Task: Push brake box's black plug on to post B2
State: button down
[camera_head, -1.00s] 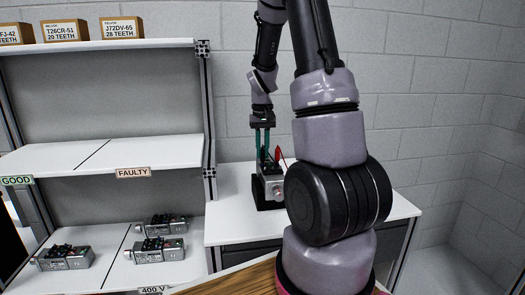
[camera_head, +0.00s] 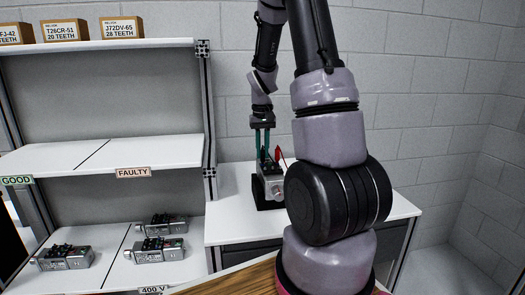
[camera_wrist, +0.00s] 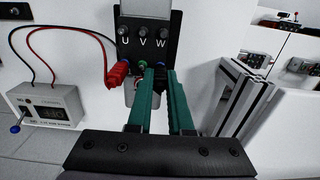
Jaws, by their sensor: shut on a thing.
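My gripper (camera_wrist: 160,98) has two green fingers that are closed around a small black plug (camera_wrist: 158,80) in the wrist view. The fingers hide much of the plug. It is at the lower edge of a black terminal panel (camera_wrist: 127,45) marked U, V and W. A red plug (camera_wrist: 117,75) sits just left of the fingers. No B2 mark is visible, and I cannot tell whether the black plug is on a post. In the head view my gripper (camera_head: 262,143) points down at the motor unit (camera_head: 272,184) on the bench.
A white box with a display (camera_wrist: 48,106) stands left in the wrist view. A red and a black lead (camera_wrist: 62,8) run from it towards the panel. Metal profiles (camera_wrist: 238,95) stand to the right. Several similar units (camera_head: 63,257) lie on the shelf at left.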

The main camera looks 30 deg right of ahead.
jog(key=c, duration=0.8)
grip_release()
jog(key=shift+o, duration=0.2)
jog(key=shift+r, duration=3.45)
